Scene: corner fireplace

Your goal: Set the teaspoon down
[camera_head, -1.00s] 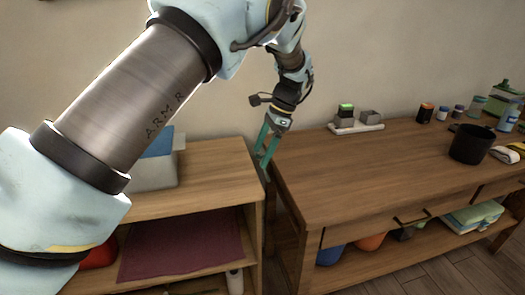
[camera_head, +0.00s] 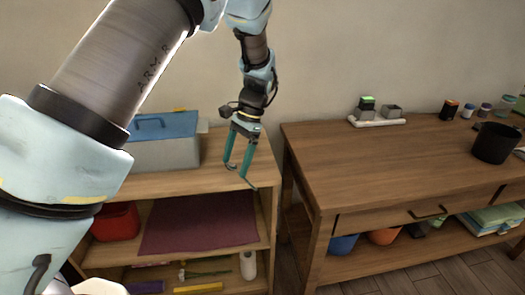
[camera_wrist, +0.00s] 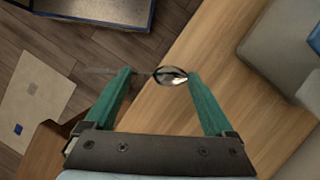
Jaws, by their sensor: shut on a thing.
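The teaspoon (camera_wrist: 172,77) is between my green fingertips in the wrist view. Its shiny oval bowl shows near the right finger, and its thin handle reaches left past the left finger. My gripper (camera_wrist: 158,75) is shut on it. In the head view my gripper (camera_head: 238,172) points down at the right end of the low shelf unit (camera_head: 190,184). A thin dark piece by its fingertips there is too small to make out clearly. In the wrist view the spoon lies over the wooden top's edge, with floor to the left; its height above the top is hard to tell.
A grey box with a blue lid (camera_head: 165,140) stands on the shelf unit, left of my gripper. A narrow gap separates the unit from the wooden workbench (camera_head: 370,165).

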